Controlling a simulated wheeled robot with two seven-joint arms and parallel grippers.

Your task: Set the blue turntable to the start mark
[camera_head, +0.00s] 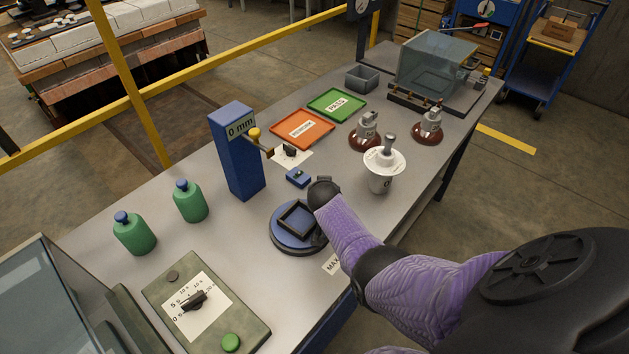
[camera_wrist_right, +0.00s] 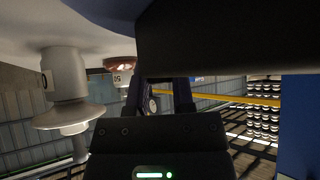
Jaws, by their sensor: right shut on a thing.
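The blue turntable (camera_head: 281,233) sits near the front edge of the table. It is a round blue disc with a black square frame (camera_head: 284,221) on top. My right gripper (camera_head: 318,237) is at the turntable's right side, shut on its edge; the arm hides much of the contact. In the right wrist view the fingers (camera_wrist_right: 160,88) reach in under a large dark shape, and the exact part gripped is not clear. I cannot make out a start mark on the turntable. My left gripper is not in view.
A blue post (camera_head: 238,165) reading 0 mm stands behind the turntable. A small blue block (camera_head: 298,177) lies behind. A control box (camera_head: 240,320) with a dial and green button is at front left. Two green bottles stand left.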

